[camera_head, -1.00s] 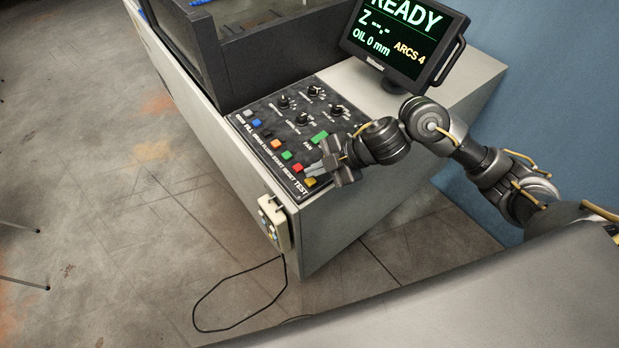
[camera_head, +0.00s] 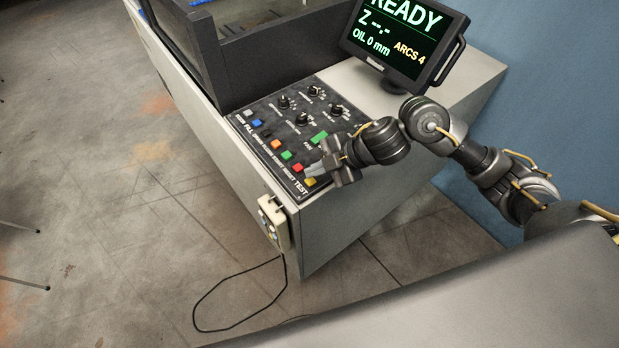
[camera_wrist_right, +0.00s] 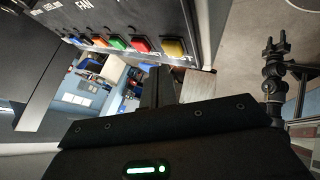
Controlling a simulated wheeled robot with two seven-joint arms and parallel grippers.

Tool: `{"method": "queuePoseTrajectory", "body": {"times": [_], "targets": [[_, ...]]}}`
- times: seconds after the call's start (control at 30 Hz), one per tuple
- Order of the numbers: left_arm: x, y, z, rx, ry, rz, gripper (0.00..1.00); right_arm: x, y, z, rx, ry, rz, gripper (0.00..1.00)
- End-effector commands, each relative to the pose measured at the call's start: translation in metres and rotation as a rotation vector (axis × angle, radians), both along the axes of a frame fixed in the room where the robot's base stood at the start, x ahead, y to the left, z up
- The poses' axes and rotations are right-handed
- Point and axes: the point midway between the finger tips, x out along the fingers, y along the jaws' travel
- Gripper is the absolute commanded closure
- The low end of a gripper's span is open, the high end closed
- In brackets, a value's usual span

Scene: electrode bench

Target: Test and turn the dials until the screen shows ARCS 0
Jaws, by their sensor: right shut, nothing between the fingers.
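The screen (camera_head: 405,37) stands at the back right of the bench and reads READY, Z --.-, OIL 0 mm, ARCS 4. Several black dials (camera_head: 302,118) sit on the upper part of the black control panel (camera_head: 262,112). A row of coloured buttons runs along the panel's front edge, with the yellow button (camera_head: 310,181) at the TEST end. My right gripper (camera_head: 312,170) is shut and empty, its tips just over the red and yellow buttons. In the right wrist view the yellow button (camera_wrist_right: 174,47) is beyond the fingers (camera_wrist_right: 158,88); contact cannot be told. My left gripper is out of view.
A hand pendant (camera_head: 273,222) hangs on the bench's front corner, its black cable looping on the floor. A dark-walled tank (camera_head: 280,50) stands behind the panel. The green FAN button (camera_head: 320,137) is close to my right gripper. The floor at left is mostly clear.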

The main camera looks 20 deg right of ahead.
Motion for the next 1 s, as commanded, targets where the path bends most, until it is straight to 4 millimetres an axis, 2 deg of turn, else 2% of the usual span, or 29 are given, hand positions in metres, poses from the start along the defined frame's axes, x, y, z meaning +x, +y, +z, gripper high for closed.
{"method": "queuePoseTrajectory", "body": {"times": [1.0], "targets": [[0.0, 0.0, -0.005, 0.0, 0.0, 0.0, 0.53, 0.0, 0.0, -0.011, 0.0, 0.0, 0.0, 1.0]]}}
